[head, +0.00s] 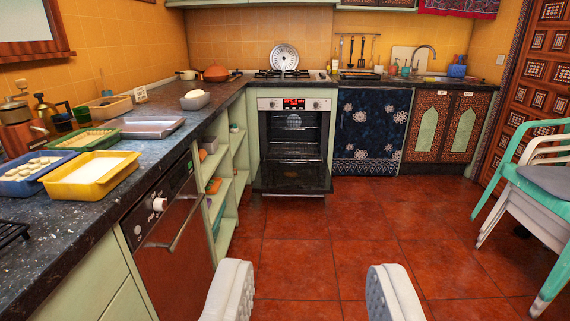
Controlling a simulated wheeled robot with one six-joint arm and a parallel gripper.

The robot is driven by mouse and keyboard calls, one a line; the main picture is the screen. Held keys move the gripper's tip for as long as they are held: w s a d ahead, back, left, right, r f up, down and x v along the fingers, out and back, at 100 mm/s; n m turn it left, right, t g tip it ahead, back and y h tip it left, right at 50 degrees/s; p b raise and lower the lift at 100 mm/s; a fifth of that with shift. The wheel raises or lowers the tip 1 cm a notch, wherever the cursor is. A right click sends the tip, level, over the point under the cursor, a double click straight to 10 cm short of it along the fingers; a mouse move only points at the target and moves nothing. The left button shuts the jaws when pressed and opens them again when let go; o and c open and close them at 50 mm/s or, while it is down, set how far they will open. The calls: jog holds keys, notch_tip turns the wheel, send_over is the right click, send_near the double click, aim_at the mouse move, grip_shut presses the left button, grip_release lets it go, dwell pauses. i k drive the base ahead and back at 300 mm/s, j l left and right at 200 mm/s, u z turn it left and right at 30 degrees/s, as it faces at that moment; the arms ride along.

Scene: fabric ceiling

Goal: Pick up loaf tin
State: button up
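My gripper (312,291) shows as two pale, ribbed fingers at the bottom edge, wide apart with only floor between them. It is open and empty, well away from the counter. I cannot tell for sure which thing is the loaf tin. A small tan rectangular container (110,107) stands on the left counter near the wall. A small whitish rounded container (195,100) stands farther along, near the counter's edge. A shallow grey metal tray (146,127) lies between these and the nearer trays.
The left counter (60,245) also holds yellow (88,190), blue (18,186) and green (88,148) trays. The oven (292,150) stands with its door (291,178) lowered into the room. Stacked chairs (545,185) stand at right. The middle of the tiled floor (345,225) is clear.

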aim_at(194, 100)
jog(key=i, duration=1.7)
jog(key=i+l+u, duration=0.2)
jog(key=i+u, duration=0.25)
jog(key=i, duration=0.3)
jog(key=i+l+u, duration=0.4)
jog(key=i, duration=0.3)
jog(key=i+l+u, duration=0.45)
jog(key=i+l, duration=0.15)
